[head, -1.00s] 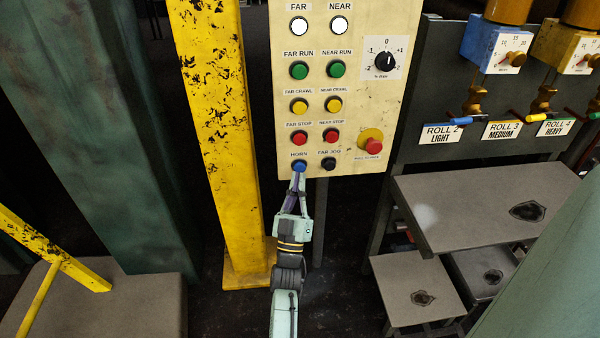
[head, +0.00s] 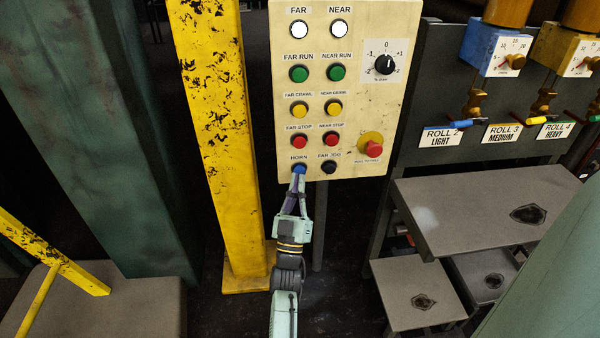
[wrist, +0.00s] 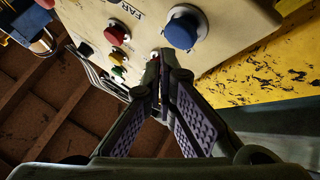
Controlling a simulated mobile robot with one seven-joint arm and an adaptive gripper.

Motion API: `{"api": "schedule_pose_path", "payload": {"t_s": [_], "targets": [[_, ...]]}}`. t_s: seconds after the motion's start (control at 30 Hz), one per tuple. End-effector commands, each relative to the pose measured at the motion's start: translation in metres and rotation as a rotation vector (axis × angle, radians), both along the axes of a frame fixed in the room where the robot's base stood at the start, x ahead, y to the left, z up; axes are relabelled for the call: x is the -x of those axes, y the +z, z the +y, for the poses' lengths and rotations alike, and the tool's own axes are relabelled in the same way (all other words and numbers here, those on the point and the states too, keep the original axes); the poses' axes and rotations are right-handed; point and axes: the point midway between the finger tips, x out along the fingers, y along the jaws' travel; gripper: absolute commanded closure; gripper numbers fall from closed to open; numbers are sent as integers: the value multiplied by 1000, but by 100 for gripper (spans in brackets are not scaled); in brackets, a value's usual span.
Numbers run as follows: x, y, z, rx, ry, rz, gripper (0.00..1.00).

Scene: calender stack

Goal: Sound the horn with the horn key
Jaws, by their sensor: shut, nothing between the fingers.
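The horn key is a blue round button (head: 299,169) under the HORN label, at the lower left of the cream control panel (head: 355,110). My gripper (head: 298,178) reaches up from below, with its closed fingertips just under the blue button in the head view. In the wrist view the blue button (wrist: 181,34) is large and unobscured, above and right of the shut, empty fingertips (wrist: 164,58). Whether the tips touch the button I cannot tell.
A black FAR JOG button (head: 328,167) is close at the right. Red stop buttons (head: 299,141) sit above, and a red mushroom button (head: 373,149) is farther right. A yellow post (head: 225,150) stands left of the panel. Grey shelves (head: 460,205) are at the right.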

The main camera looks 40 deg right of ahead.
Motion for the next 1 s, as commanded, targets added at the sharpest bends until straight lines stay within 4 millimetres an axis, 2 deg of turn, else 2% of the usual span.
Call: {"api": "schedule_pose_path", "payload": {"t_s": [1.0], "targets": [[-7, 0, -5, -1, 0, 0, 100]]}}
